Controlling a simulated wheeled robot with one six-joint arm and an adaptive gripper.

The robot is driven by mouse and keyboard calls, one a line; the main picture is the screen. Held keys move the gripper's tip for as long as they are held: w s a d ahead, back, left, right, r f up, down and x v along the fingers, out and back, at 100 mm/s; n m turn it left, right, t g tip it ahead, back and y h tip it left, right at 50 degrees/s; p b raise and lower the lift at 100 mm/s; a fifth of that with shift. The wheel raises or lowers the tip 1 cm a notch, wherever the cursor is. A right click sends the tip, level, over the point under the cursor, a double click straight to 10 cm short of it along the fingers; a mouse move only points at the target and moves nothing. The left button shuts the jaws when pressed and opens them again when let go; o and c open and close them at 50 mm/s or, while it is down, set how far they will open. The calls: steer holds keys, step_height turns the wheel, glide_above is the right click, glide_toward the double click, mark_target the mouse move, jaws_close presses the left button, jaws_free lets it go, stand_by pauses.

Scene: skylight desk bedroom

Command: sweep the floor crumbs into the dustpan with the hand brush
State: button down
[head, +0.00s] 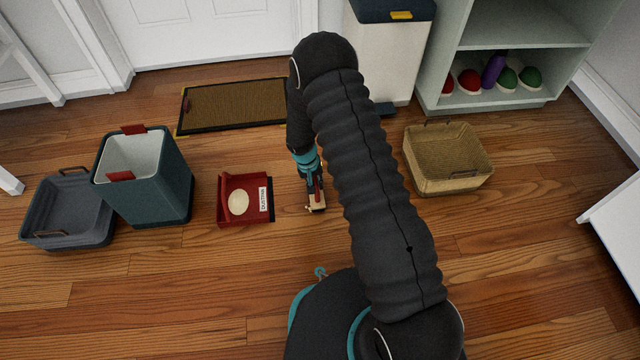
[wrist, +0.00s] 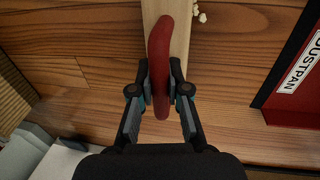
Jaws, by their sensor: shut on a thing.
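The hand brush (wrist: 160,45) has a curved red handle and a pale wooden block. My gripper (wrist: 160,88) is shut on the red handle. In the head view my gripper (head: 315,185) points down, with the brush's pale block (head: 316,206) low at the floor. The red dustpan (head: 226,212) lies on the floor just left of the brush, its labelled edge towards it. In the wrist view the dustpan (wrist: 297,65) is at the right, apart from the brush. A few pale crumbs (wrist: 199,13) lie right beside the block, on its dustpan side. Crumbs cannot be made out in the head view.
A blue-grey bin (head: 150,185) and a grey basket (head: 65,215) stand left of the dustpan. A wicker basket (head: 445,160) stands to the right. A doormat (head: 235,105) lies behind. Wood floor is clear in front of the dustpan.

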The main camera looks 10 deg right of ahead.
steer(key=shift+a+f, duration=0.1)
steer(key=shift+a, duration=0.05)
steer(key=shift+a+b, duration=0.3)
steer(key=shift+a, duration=1.05)
steer(key=shift+a, duration=0.15)
steer(key=shift+a, duration=1.35)
steer(key=shift+a, duration=1.5)
steer(key=shift+a, duration=0.1)
steer(key=shift+a, duration=1.4)
